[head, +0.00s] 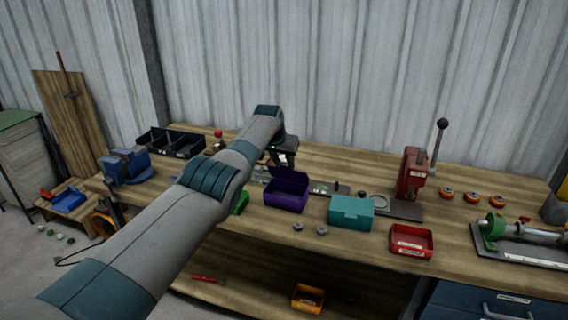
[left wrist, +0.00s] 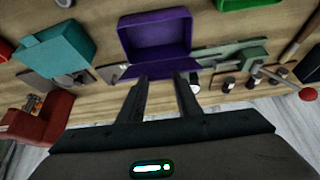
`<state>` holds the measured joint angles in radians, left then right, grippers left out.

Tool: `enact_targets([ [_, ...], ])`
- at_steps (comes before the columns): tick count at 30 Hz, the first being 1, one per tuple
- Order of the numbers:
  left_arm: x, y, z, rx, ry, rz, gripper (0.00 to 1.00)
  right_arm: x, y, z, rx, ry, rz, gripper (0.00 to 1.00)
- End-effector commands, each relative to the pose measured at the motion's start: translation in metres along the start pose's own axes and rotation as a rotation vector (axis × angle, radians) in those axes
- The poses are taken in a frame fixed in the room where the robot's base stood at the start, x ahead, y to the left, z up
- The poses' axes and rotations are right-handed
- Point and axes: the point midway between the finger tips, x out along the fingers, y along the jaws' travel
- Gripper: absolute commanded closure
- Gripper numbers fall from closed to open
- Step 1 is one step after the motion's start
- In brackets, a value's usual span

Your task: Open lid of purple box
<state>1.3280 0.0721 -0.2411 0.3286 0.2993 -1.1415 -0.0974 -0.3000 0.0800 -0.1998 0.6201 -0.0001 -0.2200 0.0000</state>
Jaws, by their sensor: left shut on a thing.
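The purple box (head: 285,199) stands on the workbench, and its lid (head: 289,180) is raised at the back. In the left wrist view the box (left wrist: 155,35) shows its hollow inside, and the lid (left wrist: 160,69) stretches from its edge toward my fingers. My left gripper (head: 284,162) is just behind and above the box, at the lid. In the left wrist view the fingertips of my left gripper (left wrist: 163,80) meet the lid's free edge, shut on it. The exact contact is hard to make out. My right gripper is in neither view.
A teal box (head: 351,213) stands right of the purple box, with a red bin (head: 411,241) beyond it. A red lever press (head: 414,170) stands behind them. A green bin (left wrist: 248,4) is on the purple box's other side. Two small grey pieces (head: 310,229) lie in front.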

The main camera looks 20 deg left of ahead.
Motion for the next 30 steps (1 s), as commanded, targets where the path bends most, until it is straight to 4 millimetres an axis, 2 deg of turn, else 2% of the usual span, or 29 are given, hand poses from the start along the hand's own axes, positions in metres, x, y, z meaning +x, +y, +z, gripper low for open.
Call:
enact_targets([
  [18, -0.0003, 0.0001, -0.0004, 0.000, 0.001, 0.000, 1.00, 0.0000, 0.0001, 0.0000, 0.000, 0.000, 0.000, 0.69],
  [19, -0.0003, 0.0001, -0.0004, 0.000, 0.001, 0.000, 0.65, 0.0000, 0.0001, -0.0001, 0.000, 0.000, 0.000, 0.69],
  [21, -0.0003, 0.0001, -0.0003, 0.000, 0.000, 0.000, 0.50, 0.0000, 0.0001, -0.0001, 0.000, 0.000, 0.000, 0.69],
  [30, -0.0002, 0.0001, -0.0001, 0.000, 0.000, 0.000, 0.50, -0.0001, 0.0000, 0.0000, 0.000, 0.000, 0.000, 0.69],
])
